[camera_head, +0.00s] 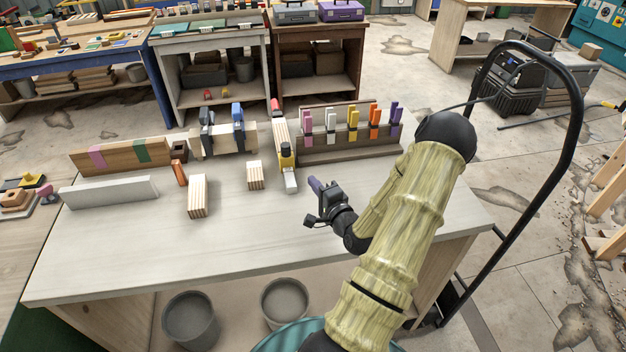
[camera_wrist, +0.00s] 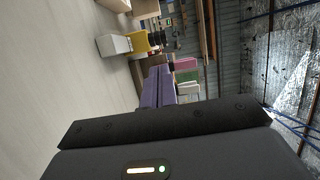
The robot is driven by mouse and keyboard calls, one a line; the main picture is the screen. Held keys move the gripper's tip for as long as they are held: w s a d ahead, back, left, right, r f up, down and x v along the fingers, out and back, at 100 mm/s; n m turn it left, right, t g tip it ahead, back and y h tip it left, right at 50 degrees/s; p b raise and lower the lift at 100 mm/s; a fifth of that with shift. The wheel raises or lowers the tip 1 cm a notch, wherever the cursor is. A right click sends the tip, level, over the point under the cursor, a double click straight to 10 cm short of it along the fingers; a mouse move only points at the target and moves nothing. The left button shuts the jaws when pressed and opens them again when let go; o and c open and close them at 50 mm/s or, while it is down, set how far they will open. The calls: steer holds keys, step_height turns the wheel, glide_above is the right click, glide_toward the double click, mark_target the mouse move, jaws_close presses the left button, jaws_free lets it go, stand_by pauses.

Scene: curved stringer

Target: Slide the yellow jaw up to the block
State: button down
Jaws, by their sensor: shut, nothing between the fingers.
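The yellow jaw (camera_head: 287,160) sits near the front end of a long pale wooden piece on the workbench. A small white-grey block (camera_head: 291,183) lies just in front of it. In the wrist view the yellow jaw (camera_wrist: 141,41) and the pale block (camera_wrist: 113,44) show at upper left, close together; I cannot tell whether they touch. My gripper (camera_head: 316,186) is right of the block, above the bench, apart from the jaw. Its purple fingers (camera_wrist: 157,86) are shut and empty.
Striped wooden blocks (camera_head: 198,195) (camera_head: 255,176) stand left of the jaw. A rack (camera_head: 335,150) with several coloured clips stands behind my gripper. The bench front (camera_head: 250,240) is clear.

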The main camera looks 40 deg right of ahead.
steer(key=w+a+n+g+y, duration=0.1)
steer(key=a+n, duration=0.1)
steer(key=w+a+f+n+g+y, duration=0.1)
steer(key=w+a+n+g, duration=0.1)
steer(key=a+n, duration=0.1)
steer(key=w+a+n+g+y, duration=0.1)
steer(key=a+n, duration=0.1)
steer(key=a, duration=0.1)
steer(key=shift+w+a+f+n+g+y, duration=0.15)
steer(key=shift+w+f+n+g+y, duration=0.15)
steer(key=shift+w+f+g, duration=0.1)
steer(key=a+n+g, duration=0.1)
steer(key=a, duration=0.1)
steer(key=a+n+g, duration=0.1)
steer(key=a+n, duration=0.1)
steer(key=a+r+n+g, duration=0.1)
steer(key=a, duration=0.1)
steer(key=shift+s+n+g, duration=0.25)
steer(key=shift+n+g, duration=0.05)
steer(key=s+a+r+n+g, duration=0.3)
steer(key=s+a, duration=0.3)
steer(key=a, duration=0.2)
steer(key=s+a+r+n+g, duration=0.3)
steer(key=s+a+r+n, duration=0.2)
steer(key=s+a, duration=0.2)
steer(key=shift+a+g, duration=0.3)
steer(key=shift+a, duration=0.45)
